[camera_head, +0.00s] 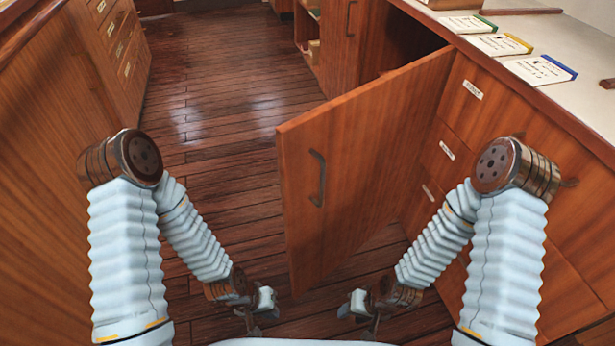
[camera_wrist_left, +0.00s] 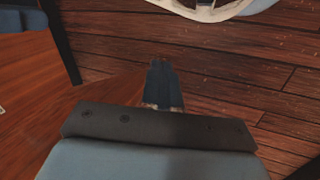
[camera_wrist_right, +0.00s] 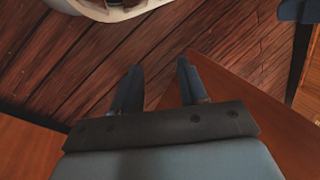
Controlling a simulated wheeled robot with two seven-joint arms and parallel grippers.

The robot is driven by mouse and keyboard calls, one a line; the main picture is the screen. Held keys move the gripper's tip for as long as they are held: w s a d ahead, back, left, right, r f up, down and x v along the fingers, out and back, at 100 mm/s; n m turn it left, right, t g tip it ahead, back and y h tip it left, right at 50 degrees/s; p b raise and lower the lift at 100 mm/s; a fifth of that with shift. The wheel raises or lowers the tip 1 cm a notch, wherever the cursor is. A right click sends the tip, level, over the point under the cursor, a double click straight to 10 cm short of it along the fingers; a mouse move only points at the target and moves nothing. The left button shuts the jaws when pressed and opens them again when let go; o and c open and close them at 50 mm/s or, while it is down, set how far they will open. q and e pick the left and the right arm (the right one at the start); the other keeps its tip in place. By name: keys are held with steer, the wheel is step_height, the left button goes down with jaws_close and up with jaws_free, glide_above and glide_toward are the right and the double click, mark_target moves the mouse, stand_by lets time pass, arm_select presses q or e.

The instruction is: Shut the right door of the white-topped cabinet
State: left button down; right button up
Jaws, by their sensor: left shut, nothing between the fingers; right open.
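The right door (camera_head: 375,150) of the cabinet stands wide open in the head view, swung out toward me. Its dark handle (camera_head: 318,178) is on the face turned to me, near the free edge. The cabinet's white top (camera_head: 590,45) runs along the upper right; the open compartment (camera_head: 408,45) shows dark behind the door. My left gripper (camera_head: 250,322) is low, left of the door's lower corner; its fingers are together and empty in the left wrist view (camera_wrist_left: 163,85). My right gripper (camera_head: 372,328) is low, in front of the door; its fingers are apart and empty in the right wrist view (camera_wrist_right: 159,66).
Labelled drawers (camera_head: 470,120) lie right of the door. Several cards with coloured edges (camera_head: 540,70) lie on the white top. Another wooden cabinet (camera_head: 50,140) stands on the left. The plank floor (camera_head: 220,110) between is clear. Another cabinet door (camera_head: 345,40) is beyond the opening.

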arm_select(q)
steer(key=s+d+r+m+g+b, duration=0.1)
steer(key=d+r+m+g, duration=0.15)
steer(key=d+m, duration=0.35)
steer(key=m+t+y+b, duration=0.6)
steer(key=m+t+y, duration=0.95)
steer(key=m, duration=1.05)
glide_toward(324, 167)
steer(key=w+a+t+h, duration=0.1)
steer(key=w+a, duration=0.1)
steer(key=w+a+t+h, duration=0.1)
steer(key=w+a, duration=0.1)
steer(key=w, duration=0.1)
steer(key=shift+a+f, duration=0.1)
steer(key=shift+a, duration=0.3)
arm_select(e)
step_height(324, 167, down, 7)
steer(key=d, duration=0.1)
steer(key=shift+w+d, duration=0.25)
steer(key=shift+d, duration=0.05)
